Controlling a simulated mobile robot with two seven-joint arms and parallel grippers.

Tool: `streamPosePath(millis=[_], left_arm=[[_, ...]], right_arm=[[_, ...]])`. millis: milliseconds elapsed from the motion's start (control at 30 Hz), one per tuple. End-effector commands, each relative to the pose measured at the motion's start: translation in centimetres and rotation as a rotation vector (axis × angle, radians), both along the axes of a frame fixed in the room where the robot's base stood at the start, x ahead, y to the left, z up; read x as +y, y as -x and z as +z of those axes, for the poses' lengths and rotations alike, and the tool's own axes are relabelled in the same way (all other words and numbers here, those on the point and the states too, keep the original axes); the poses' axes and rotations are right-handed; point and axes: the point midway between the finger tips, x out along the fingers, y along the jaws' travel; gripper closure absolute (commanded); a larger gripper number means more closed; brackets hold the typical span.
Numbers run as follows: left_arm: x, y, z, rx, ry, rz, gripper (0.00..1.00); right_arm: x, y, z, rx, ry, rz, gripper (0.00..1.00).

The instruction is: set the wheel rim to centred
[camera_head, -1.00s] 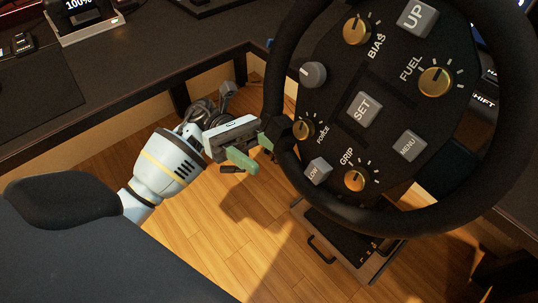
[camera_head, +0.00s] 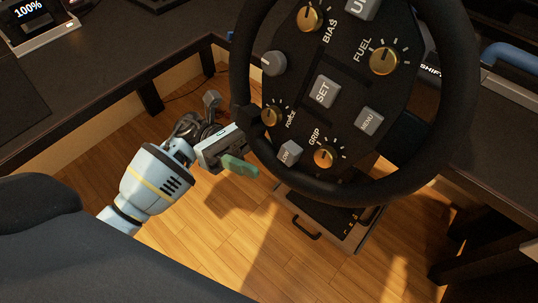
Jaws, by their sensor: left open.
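The black wheel rim (camera_head: 423,166) fills the upper right. The plate's lettering slants, rising to the right. The rim's top is cut off by the picture edge. My left gripper (camera_head: 250,148) comes in from the left, at the rim's lower left. One green finger (camera_head: 240,166) shows just outside the rim; the other finger is mostly hidden by the rim. The gripper is open, and I cannot tell whether it touches the rim. My right gripper is out of view.
A dark desk (camera_head: 110,60) runs along the upper left with a screen (camera_head: 28,10) on it. Below the wheel stands a dark tray-like box with a handle (camera_head: 305,229). Cables lie behind my left gripper. The wooden floor (camera_head: 225,245) in front is clear.

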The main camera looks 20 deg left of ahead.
Motion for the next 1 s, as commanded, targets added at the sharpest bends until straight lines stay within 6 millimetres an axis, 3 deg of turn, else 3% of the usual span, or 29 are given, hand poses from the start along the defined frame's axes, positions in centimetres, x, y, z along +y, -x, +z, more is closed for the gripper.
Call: streamPosePath(millis=[200, 567, 900, 1000], left_arm=[[-2.0, 0.5, 0.8, 0.001, 0.001, 0.000, 0.51], [-2.4, 0.6, 0.9, 0.001, 0.001, 0.000, 0.52], [-2.3, 0.7, 1.0, -0.001, 0.000, -0.005, 0.96], [-2.3, 0.8, 1.0, -0.002, 0.001, -0.007, 1.00]], right_arm=[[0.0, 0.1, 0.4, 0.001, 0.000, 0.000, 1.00], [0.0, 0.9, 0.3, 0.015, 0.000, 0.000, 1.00], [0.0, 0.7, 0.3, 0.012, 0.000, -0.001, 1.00], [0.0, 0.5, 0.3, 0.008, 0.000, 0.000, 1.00]])
